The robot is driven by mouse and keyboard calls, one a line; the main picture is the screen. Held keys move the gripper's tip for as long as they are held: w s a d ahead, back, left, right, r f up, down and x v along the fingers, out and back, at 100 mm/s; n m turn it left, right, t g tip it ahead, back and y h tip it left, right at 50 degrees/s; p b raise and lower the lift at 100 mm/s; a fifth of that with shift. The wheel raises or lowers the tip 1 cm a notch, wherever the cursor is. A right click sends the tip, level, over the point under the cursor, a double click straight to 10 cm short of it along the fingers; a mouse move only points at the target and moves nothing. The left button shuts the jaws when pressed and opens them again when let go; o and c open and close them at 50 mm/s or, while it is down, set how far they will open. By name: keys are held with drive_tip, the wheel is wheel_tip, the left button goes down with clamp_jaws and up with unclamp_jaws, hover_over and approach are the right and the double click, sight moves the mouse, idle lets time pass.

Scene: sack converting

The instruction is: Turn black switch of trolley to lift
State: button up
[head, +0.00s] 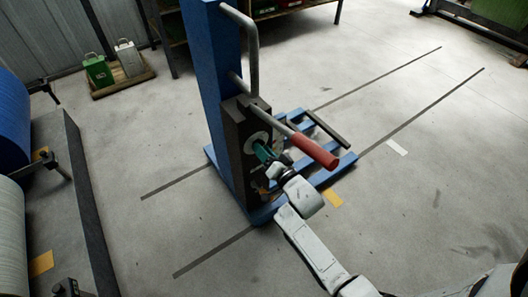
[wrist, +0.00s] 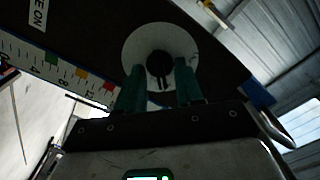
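The trolley (head: 212,95) is blue, with a tall column and a low forked base on the floor. A dark panel (head: 233,135) on its column carries a round pale disc (head: 257,138), partly hidden by my gripper. In the wrist view the black switch (wrist: 160,64) sits at the middle of the white disc (wrist: 133,45). My gripper (wrist: 160,88) has two green fingers, spread apart on either side of the switch's lower part. I cannot tell whether they touch it. In the head view my gripper (head: 264,153) is at the panel.
A lever with a red grip (head: 315,150) sticks out just above my gripper. A grey push handle (head: 252,50) rises from the column. A scale strip (wrist: 65,73) runs along the panel edge. Floor to the right is clear.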

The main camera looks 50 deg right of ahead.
drive_tip(key=shift+c, duration=0.2)
clamp_jaws()
drive_tip(key=shift+n, duration=0.3)
drive_tip(key=shift+f+n+b, duration=0.1)
drive_tip(key=shift+n+b, duration=2.35)
drive_tip(key=shift+n, duration=6.15)
